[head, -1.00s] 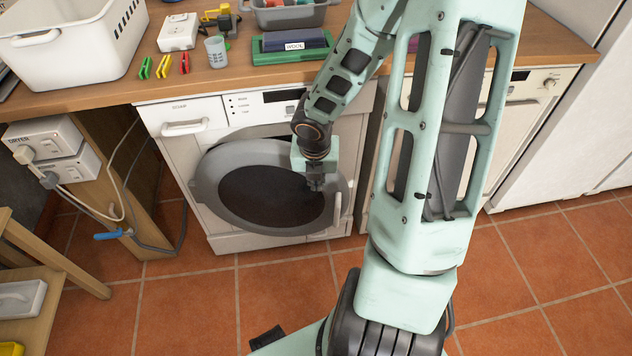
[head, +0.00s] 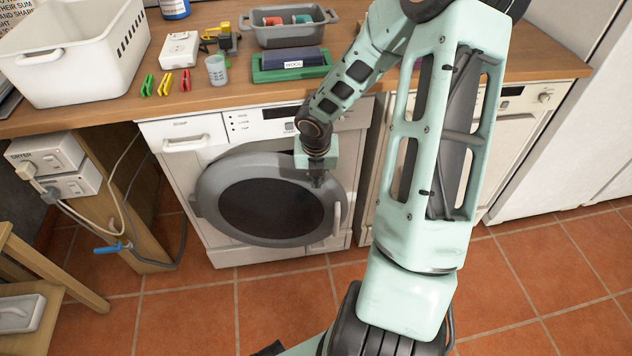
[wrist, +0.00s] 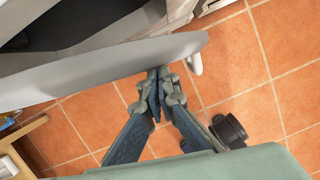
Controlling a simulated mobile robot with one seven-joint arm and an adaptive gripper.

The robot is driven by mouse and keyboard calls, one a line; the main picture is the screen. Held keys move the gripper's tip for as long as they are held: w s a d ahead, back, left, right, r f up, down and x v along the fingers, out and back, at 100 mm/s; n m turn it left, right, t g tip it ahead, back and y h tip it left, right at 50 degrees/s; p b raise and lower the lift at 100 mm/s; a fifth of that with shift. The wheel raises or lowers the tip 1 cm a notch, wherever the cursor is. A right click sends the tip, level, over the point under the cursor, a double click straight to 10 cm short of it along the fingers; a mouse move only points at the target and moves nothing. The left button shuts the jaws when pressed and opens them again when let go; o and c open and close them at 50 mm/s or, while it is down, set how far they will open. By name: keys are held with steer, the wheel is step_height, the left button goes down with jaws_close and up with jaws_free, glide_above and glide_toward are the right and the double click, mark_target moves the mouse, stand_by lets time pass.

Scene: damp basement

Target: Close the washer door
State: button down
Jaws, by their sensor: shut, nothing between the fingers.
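The white washer (head: 190,165) stands under the counter. Its round grey door (head: 218,170) with dark glass (head: 270,207) stands slightly ajar. In the wrist view the door (wrist: 105,75) crosses the upper part, with a dark gap behind it at upper left. The door's white handle (head: 337,216) is at its right side and also shows in the wrist view (wrist: 195,64). My gripper (head: 317,182) is at the door's upper right rim. In the wrist view my gripper's fingertips (wrist: 157,80) are together and empty, at or very near the door; contact is not clear.
The counter (head: 225,100) above holds a white basket (head: 75,70), pegs, a cup (head: 216,70) and a green box (head: 290,72). A second white appliance (head: 510,130) is to the right. Cables hang at left beside a wooden panel.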

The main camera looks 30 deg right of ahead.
steer(key=shift+w+d+r+n+p, duration=0.15)
steer(key=shift+w+d+p, duration=0.15)
steer(key=shift+w+p, duration=0.15)
steer(key=shift+w+d+r+n+p, duration=0.15)
steer(key=shift+w+d+p, duration=0.1)
steer(key=shift+w+p, duration=0.2)
steer(key=shift+w+d+f, duration=0.35)
steer(key=shift+w+d, duration=0.1)
steer(key=shift+w, duration=0.1)
steer(key=shift+s+a, duration=0.1)
steer(key=shift+a, duration=0.05)
